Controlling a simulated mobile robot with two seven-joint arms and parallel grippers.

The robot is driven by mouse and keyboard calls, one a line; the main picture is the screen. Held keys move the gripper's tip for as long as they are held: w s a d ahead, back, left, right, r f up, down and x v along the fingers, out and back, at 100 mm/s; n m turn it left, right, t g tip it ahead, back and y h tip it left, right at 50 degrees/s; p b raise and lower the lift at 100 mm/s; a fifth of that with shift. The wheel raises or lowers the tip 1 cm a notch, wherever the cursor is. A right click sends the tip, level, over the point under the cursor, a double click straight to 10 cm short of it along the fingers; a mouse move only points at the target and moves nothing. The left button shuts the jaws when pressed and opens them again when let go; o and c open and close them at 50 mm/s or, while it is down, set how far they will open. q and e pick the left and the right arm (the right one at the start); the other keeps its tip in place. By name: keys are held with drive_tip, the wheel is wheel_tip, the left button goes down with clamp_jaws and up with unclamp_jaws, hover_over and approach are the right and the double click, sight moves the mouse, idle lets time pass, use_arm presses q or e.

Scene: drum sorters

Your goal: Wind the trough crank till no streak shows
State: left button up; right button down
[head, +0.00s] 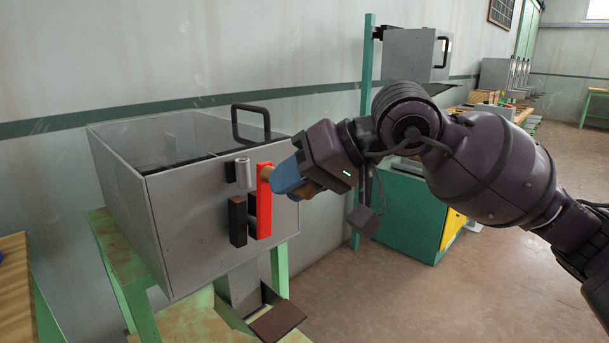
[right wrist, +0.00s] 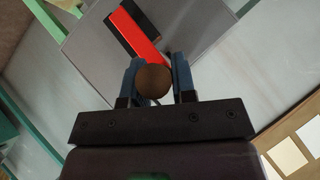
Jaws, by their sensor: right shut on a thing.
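The trough (head: 190,218) is a grey metal box on a green stand, with a dark handle (head: 236,122) arching over its top. On its front face is the red crank arm (head: 263,205), standing upright, with a brown knob at its upper end. My right gripper (head: 270,180) reaches in from the right and is shut on that knob (right wrist: 154,81), which shows between its blue fingers in the right wrist view. The red arm (right wrist: 139,35) runs up and left from the knob there. The inside of the trough is mostly hidden, so I cannot tell whether a streak shows. My left gripper is not in view.
A black block (head: 237,221) and a small grey cylinder (head: 243,172) sit beside the crank. A brown flap (head: 277,322) lies below the trough. A teal cabinet (head: 400,215) stands behind my right arm. Open floor lies at the lower right.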

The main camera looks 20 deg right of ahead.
drive_tip(key=shift+s+a, duration=0.2)
drive_tip(key=shift+a, duration=0.2)
drive_tip(key=c, duration=0.9)
unclamp_jaws()
drive_tip(key=p+v, duration=0.2)
drive_tip(key=v, duration=0.8)
drive_tip(key=shift+s+d+r, duration=0.2)
